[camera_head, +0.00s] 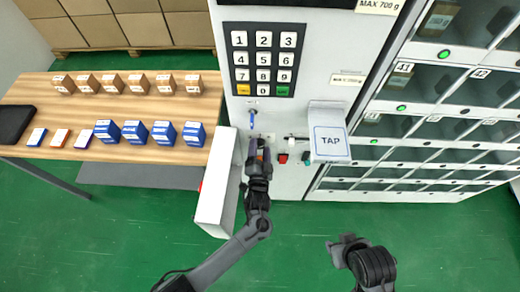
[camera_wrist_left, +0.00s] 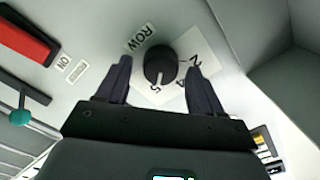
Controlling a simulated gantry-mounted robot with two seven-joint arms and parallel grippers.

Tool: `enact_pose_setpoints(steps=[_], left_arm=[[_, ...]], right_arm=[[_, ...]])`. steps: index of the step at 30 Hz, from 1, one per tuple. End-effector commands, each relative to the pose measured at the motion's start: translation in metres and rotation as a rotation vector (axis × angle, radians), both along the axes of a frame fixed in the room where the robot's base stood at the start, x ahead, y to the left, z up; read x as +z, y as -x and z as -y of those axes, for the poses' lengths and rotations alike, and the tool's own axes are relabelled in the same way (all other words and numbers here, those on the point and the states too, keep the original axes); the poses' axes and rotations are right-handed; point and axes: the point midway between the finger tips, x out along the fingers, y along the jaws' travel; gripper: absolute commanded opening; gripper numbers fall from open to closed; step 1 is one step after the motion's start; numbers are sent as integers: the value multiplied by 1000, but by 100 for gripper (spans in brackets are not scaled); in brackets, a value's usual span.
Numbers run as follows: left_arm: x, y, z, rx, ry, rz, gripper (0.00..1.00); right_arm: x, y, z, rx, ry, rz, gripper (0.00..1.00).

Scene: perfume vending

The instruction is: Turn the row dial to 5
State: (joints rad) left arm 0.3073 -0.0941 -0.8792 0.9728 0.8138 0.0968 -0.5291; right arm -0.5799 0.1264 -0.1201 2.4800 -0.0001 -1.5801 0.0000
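The row dial (camera_wrist_left: 160,65) is a round black knob on a white plate, beside a ROW label (camera_wrist_left: 140,36), in the left wrist view. A pale mark on the knob points towards the printed 5 (camera_wrist_left: 154,89). My left gripper (camera_wrist_left: 160,78) is open, with one dark finger on each side of the knob and visible gaps to it. In the head view my left gripper (camera_head: 262,150) is at the front of the white machine and hides the dial. My right gripper (camera_head: 343,243) is low at the right, away from the machine; its fingers are unclear.
A keypad (camera_head: 264,62) is above the dial area, and a TAP reader (camera_head: 330,142) juts out at right. A white bin (camera_head: 217,190) projects left of my left gripper. A red switch (camera_wrist_left: 25,38) and teal-knobbed lever (camera_wrist_left: 20,116) are nearby. Boxes stand on the wooden table (camera_head: 60,112).

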Motion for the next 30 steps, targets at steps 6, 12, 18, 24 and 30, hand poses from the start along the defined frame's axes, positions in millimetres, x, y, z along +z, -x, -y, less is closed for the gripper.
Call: enact_pose_setpoints(steps=[6, 12, 18, 24, 30], left_arm=[[0, 0, 0, 0, 0, 0, 67], [1, 11, 0, -1, 1, -1, 67], [0, 43, -2, -1, 1, -3, 67], [1, 77, -4, 0, 1, -1, 67], [0, 100, -4, -1, 1, -1, 67]], right_arm=[[0, 0, -1, -3, -4, -1, 43], [4, 0, -2, -6, -8, 0, 43], [12, 0, -2, -6, -9, 0, 43], [18, 0, -2, -6, -9, 0, 43], [21, 0, -2, -5, -7, -1, 43]])
